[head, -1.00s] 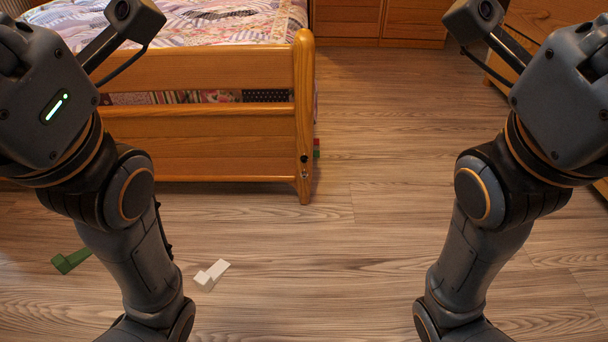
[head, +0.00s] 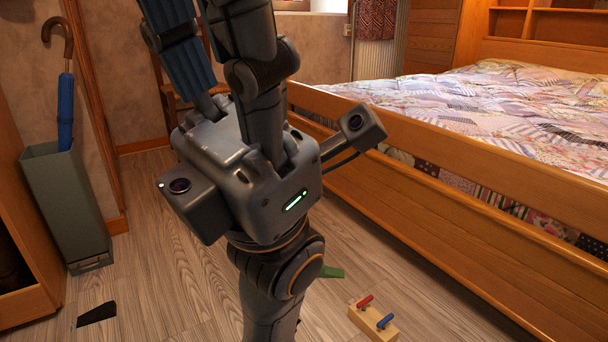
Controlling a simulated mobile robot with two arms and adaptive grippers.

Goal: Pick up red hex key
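A small red piece (head: 365,301), which looks like the red hex key, stands in a light wooden block (head: 369,326) on the floor at the lower right of the head view. A blue piece (head: 385,321) stands in the same block, in front of it. My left gripper (head: 212,15) points up and away at the top, well above and left of the block. Its ribbed blue inner pad shows; its fingers look apart, with nothing seen between them. The fingertips are cut off by the frame's top edge. My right gripper is out of view.
A wooden bed (head: 450,220) with a patchwork cover runs along the right, close behind the block. A green piece (head: 331,272) lies partly behind my arm. A green umbrella stand (head: 68,205) stands left. A black flat shape (head: 97,313) lies on the floor.

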